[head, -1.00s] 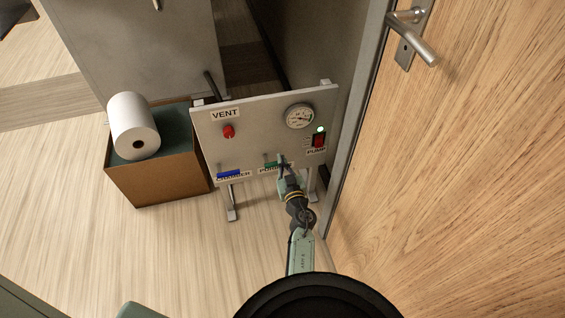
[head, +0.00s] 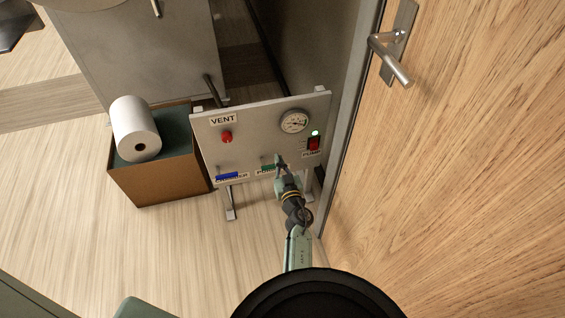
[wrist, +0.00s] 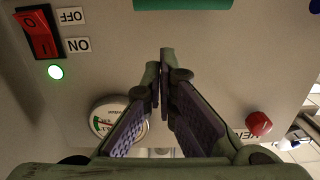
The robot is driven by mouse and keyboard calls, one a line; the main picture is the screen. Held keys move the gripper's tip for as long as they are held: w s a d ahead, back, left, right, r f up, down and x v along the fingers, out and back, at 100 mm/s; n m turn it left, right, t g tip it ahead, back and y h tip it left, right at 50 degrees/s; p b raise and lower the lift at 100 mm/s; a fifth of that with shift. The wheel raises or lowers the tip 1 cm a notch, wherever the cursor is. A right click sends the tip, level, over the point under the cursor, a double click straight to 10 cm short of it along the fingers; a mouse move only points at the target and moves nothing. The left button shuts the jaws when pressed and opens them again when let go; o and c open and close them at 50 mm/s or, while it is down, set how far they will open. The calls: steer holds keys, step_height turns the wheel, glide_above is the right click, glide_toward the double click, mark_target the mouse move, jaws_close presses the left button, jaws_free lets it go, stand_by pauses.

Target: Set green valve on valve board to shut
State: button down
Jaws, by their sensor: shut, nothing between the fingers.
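The valve board (head: 205,150) stands low beside the door. Its green valve handle (head: 267,168) is at the lower middle, lying sideways above a partly hidden label; my gripper covers its right end in the head view. The handle also shows as a green bar at the top edge of the wrist view (wrist: 183,4), cut off by the frame. My gripper (head: 280,162) is at the board, close by the handle. In the wrist view its fingertips (wrist: 160,72) are together with nothing between them, apart from the green bar in the picture. Contact with the board cannot be told.
A blue valve handle (head: 228,176) sits left of the green one. A red vent knob (head: 227,137), a gauge (head: 295,121) and a red pump switch (head: 314,143) with a lit green lamp are above. A box with a white roll (head: 135,128) stands left; the door (head: 470,150) is right.

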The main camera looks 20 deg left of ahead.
steer(key=v, duration=1)
steer(key=shift+r+p, duration=0.3)
steer(key=shift+r, duration=0.1)
